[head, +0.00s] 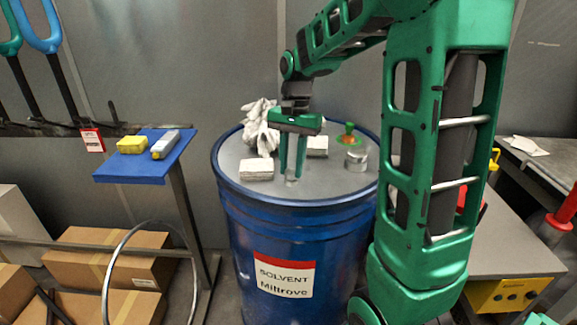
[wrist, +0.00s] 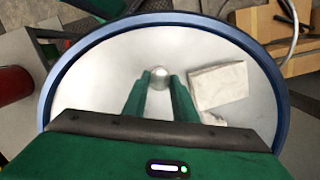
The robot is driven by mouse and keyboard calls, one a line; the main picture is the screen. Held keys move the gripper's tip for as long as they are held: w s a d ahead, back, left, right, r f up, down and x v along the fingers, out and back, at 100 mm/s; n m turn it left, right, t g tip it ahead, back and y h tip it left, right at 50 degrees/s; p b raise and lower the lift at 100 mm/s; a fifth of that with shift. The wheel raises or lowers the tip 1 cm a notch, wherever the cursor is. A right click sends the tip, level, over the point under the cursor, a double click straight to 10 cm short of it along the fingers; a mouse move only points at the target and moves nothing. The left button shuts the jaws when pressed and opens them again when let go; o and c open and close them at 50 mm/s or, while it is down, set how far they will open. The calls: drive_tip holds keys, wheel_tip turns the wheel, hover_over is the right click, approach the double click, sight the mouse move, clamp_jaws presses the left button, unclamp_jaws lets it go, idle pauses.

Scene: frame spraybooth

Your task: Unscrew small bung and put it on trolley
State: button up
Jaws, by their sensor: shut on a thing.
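The small bung (head: 291,180) is a small silvery round piece at the front of the grey lid of the blue drum (head: 265,228), which is labelled SOLVENT Miltrove. My gripper (head: 291,175) points down over the lid and is shut on the bung, with one green finger on each side. In the wrist view the bung (wrist: 159,77) shows as a shiny disc between the fingertips (wrist: 160,80). I cannot tell whether it is still seated in the lid. A stand with a blue top (head: 130,177), perhaps the trolley, is left of the drum.
On the lid are white folded cloths (head: 257,169), pale gloves (head: 262,125), a metal cap (head: 356,160) and an orange-and-green fitting (head: 348,136). A yellow block (head: 132,145) and a grey device (head: 165,145) lie on the blue top's back part; its front is clear.

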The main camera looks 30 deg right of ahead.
drive_tip(key=shift+n, duration=1.2)
drive_tip(key=n, duration=0.4)
drive_tip(key=shift+w+n+h, duration=0.1)
drive_tip(key=shift+n+h, duration=0.2)
drive_tip(key=o, duration=0.7)
